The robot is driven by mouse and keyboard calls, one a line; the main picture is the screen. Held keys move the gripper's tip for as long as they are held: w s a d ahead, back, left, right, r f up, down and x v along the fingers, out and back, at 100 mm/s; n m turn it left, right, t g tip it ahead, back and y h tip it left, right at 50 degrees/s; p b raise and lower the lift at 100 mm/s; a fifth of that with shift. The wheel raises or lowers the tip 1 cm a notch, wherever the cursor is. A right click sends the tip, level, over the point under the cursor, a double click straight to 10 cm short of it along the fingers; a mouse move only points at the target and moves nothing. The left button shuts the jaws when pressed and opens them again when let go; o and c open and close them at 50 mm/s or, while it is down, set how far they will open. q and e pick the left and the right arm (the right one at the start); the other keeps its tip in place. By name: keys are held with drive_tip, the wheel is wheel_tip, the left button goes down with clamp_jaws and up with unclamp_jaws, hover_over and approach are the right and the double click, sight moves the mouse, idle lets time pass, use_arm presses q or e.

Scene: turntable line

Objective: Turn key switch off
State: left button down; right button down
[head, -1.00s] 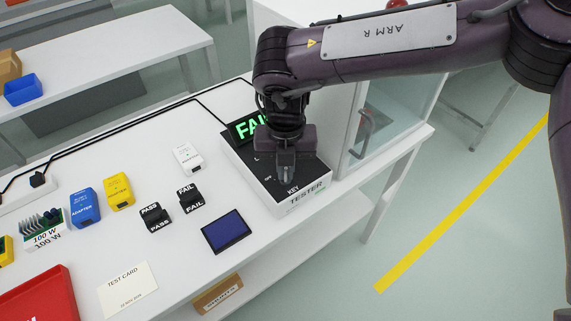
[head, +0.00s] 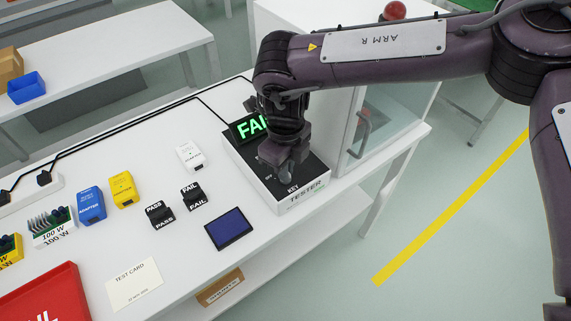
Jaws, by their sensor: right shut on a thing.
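The tester (head: 303,191) is a white box with a black top, at the right end of the white bench. Its green lit display (head: 247,127) reads "FAI", with the rest hidden behind my right arm. My right gripper (head: 290,172) points down onto the tester's top, just behind the printed word "KEY". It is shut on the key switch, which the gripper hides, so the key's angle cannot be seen. My left gripper is not in view.
A white adapter (head: 190,156), PASS (head: 159,214) and FAIL (head: 193,196) blocks and a dark blue panel (head: 229,229) lie left of the tester. A glass-doored cabinet (head: 376,130) stands close on its right. A red tray (head: 45,298) is at the front left.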

drive_tip(key=n, duration=0.4)
drive_tip(key=shift+r+n, duration=0.1)
drive_tip(key=shift+n, duration=0.2)
drive_tip(key=shift+w, duration=0.1)
idle(0.4)
drive_tip(key=c, duration=1.6)
unclamp_jaws()
drive_tip(key=shift+o, duration=0.2)
wheel_tip(320, 180, up, 8)
drive_tip(key=shift+f+b, duration=0.15)
drive_tip(key=shift+b, duration=0.15)
